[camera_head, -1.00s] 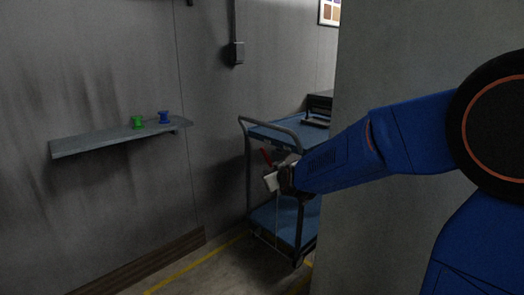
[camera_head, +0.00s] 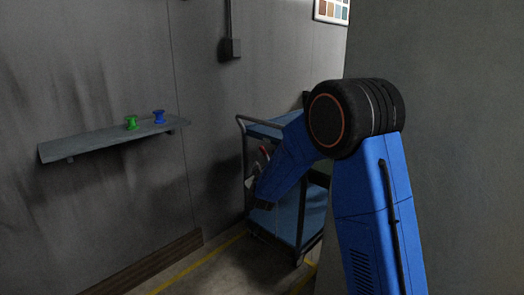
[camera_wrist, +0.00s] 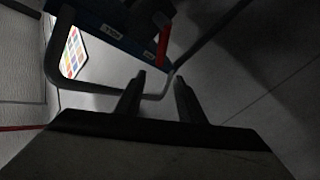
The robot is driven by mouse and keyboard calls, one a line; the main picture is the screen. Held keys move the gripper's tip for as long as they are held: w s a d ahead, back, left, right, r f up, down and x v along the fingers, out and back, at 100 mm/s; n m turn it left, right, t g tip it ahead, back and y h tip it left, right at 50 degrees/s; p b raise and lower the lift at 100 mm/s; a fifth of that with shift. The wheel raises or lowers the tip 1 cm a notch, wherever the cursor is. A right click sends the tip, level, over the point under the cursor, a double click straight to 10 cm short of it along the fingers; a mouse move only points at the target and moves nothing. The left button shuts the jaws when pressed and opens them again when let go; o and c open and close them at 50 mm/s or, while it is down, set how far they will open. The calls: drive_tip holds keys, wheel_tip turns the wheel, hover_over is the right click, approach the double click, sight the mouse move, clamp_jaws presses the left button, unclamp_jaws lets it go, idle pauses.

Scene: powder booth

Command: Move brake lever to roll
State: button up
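The blue trolley (camera_head: 315,215) stands by the wall in the head view, with a grey push handle. The red brake lever (camera_head: 264,151) shows as a small strip beside my forearm; in the wrist view the lever (camera_wrist: 163,46) is near the top centre, by the trolley's dark blue edge. A small white label reading ROLL (camera_wrist: 113,29) is to its left. A second pale label (camera_wrist: 148,39) is by the lever, too small to read. My gripper (camera_wrist: 159,79) is open and empty, its fingertips apart from the lever and below it in the picture.
The grey trolley handle (camera_wrist: 110,95) curves across the wrist view close to my fingertips. A wall shelf (camera_head: 90,142) at left holds a green spool (camera_head: 131,122) and a blue spool (camera_head: 158,116). A grey wall panel (camera_head: 460,120) is at right. The floor left of the trolley is clear.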

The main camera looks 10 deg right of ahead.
sight(262, 150)
drive_tip(key=w+d, duration=0.1)
drive_tip(key=w, duration=0.4)
drive_tip(key=w+d, duration=0.1)
drive_tip(key=w, duration=0.9)
drive_tip(key=shift+d, duration=0.4)
clamp_jaws()
